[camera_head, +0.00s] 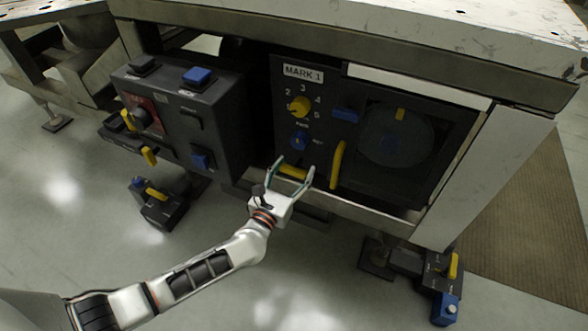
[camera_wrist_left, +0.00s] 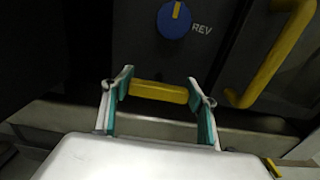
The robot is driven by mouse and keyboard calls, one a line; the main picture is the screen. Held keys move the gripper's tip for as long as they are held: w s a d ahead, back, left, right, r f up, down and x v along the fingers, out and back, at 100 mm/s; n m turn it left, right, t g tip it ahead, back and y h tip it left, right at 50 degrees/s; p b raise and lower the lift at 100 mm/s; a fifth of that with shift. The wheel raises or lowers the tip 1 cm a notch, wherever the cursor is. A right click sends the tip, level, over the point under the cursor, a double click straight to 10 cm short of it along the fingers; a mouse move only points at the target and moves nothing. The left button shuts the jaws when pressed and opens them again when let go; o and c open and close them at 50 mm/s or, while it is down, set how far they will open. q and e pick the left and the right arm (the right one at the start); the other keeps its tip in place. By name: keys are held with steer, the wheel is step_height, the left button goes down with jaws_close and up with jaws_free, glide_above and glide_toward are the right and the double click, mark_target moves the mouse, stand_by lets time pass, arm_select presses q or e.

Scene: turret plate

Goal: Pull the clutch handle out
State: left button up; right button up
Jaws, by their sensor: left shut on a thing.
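The clutch handle, a short yellow horizontal bar (camera_head: 292,173), is low on the dark MARK 1 panel, below a blue knob (camera_head: 299,141). My left gripper (camera_head: 291,171) reaches it from the front and below. In the left wrist view the bar (camera_wrist_left: 158,92) spans the space between the two fingers, with a finger at each end. My left gripper (camera_wrist_left: 158,95) is shut on the bar by its ends. How far the bar stands out from the panel is hard to tell. My right gripper is not in view.
A taller yellow handle (camera_head: 337,165) stands just right of the gripper. A yellow dial (camera_head: 300,106) and a round window (camera_head: 396,135) are on the panel. A dark control box (camera_head: 184,120) juts out at left. The floor in front is mostly clear.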

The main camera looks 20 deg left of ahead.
mark_target(293, 173)
arm_select(q)
steer(key=shift+o, duration=0.2)
steer(key=s, duration=0.3)
steer(key=shift+s+a, duration=0.1)
steer(key=shift+s, duration=0.25)
steer(key=shift+f, duration=0.2)
steer(key=shift+c, duration=0.2)
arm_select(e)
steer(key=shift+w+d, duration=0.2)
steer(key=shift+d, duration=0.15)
arm_select(q)
steer(key=o, duration=1.3)
steer(key=shift+s, duration=0.1)
steer(key=o, duration=0.3)
steer(key=shift+s+r, duration=0.1)
steer(key=shift+o, duration=0.2)
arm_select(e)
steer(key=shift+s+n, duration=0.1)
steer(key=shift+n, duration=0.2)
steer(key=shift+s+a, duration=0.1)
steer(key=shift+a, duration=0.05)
arm_select(q)
steer(key=s, duration=1.2)
steer(key=shift+a, duration=0.2)
steer(key=shift+w+r, duration=0.1)
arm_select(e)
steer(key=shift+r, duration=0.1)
